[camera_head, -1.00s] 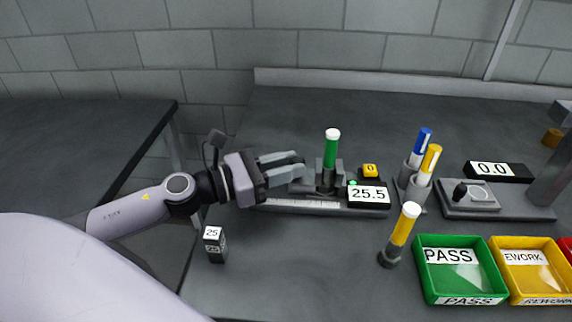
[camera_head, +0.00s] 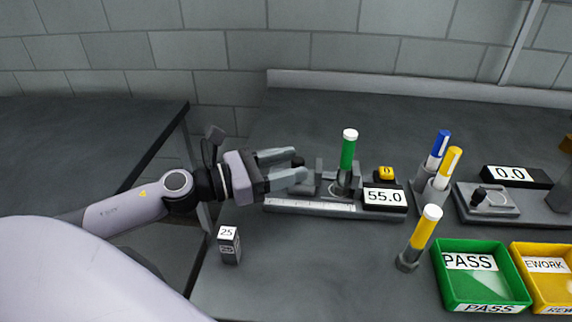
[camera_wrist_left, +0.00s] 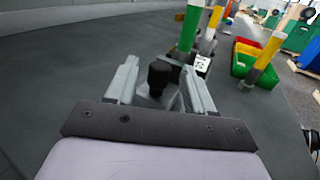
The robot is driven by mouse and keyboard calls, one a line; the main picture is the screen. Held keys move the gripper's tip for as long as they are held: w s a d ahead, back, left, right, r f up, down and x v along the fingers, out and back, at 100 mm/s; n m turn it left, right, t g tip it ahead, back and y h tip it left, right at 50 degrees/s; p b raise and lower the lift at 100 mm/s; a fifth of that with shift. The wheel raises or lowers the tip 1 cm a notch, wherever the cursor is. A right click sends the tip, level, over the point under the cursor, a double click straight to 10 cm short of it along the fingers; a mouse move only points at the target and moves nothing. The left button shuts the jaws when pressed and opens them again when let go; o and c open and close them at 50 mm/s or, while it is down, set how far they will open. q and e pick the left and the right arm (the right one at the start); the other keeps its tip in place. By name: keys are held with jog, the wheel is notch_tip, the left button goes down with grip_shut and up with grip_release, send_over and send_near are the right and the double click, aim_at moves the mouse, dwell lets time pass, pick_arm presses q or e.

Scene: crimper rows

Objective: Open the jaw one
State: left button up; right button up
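The measuring device is a grey rail (camera_head: 310,207) with a printed scale, and its display (camera_head: 384,197) reads 55.0. A green tube (camera_head: 348,152) with a white cap stands upright at its right part. The sliding jaw (camera_head: 308,184) is left of the tube, with a gap between them. My left gripper (camera_head: 300,168) is open at the left of the jaw. In the left wrist view its fingers (camera_wrist_left: 160,72) lie either side of the jaw's black knob (camera_wrist_left: 158,77), with gaps visible. My right gripper is not in view.
A yellow button (camera_head: 386,173) is behind the display. A yellow tube (camera_head: 424,228) stands in front right. A block marked 25 (camera_head: 229,246) stands at front left. Green (camera_head: 444,268) and yellow (camera_head: 522,262) trays are at right. A second device (camera_head: 510,174) reads 0.0.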

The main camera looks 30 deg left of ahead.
pick_arm(q)
jog(key=shift+f+b+v, duration=0.2)
jog(key=shift+b+v, duration=0.3)
jog(key=shift+v, duration=0.5)
jog(key=shift+b+v, duration=0.35)
jog(key=shift+v, duration=2.2)
jog(key=shift+r, duration=0.2)
